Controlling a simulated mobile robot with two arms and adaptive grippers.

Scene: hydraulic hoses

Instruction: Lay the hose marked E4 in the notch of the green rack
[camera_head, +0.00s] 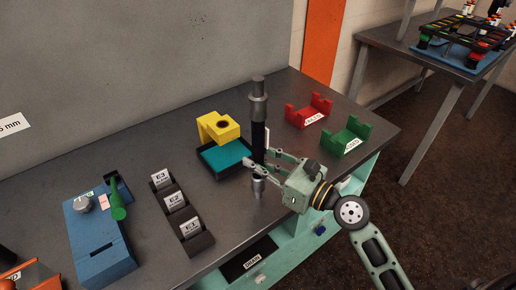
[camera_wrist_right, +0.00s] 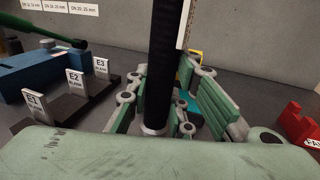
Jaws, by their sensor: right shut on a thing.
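A black hose (camera_head: 258,138) with grey metal end fittings stands upright in my right gripper (camera_head: 258,163), its lower end close above or at the table's front edge. It also fills the middle of the right wrist view (camera_wrist_right: 161,65), between the fingers. A thin whitish strip shows beside it, but I cannot read any E4 mark. The right gripper is shut on the hose around its middle. The green rack (camera_head: 345,137), with raised ends, a notch and a white label, stands empty to the right of the gripper. My left gripper is not in view.
A red rack (camera_head: 308,110) stands behind the green one. A yellow device (camera_head: 218,127) with a teal-lined tray (camera_head: 225,157) is left of the hose. A dark holder (camera_head: 197,240) carries tagged blanks. A blue machine (camera_head: 98,235) with a green lever stands further left.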

